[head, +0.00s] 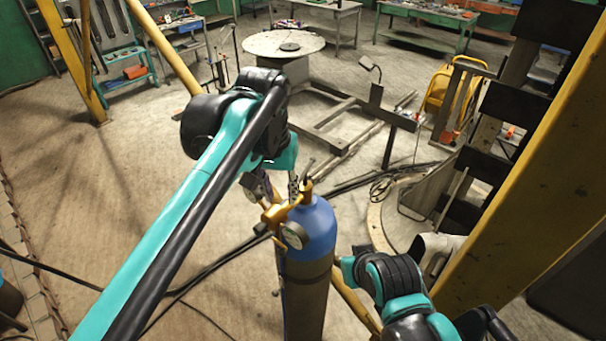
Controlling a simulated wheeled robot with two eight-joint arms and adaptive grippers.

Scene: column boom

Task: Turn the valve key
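A gas cylinder (312,232) with a blue top stands upright just below the middle of the head view. A brass valve fitting (279,212) with a round gauge (295,235) sits at its top. A small thin grey piece (308,168) stands up beside the valve and may be the valve key; it is too small to be sure.
Dark hoses (225,262) run from the valve across the floor to the left. A yellow beam (530,170) rises at the right. A round-topped table (284,44) and a metal floor frame (325,125) stand behind. The floor at left is mostly clear.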

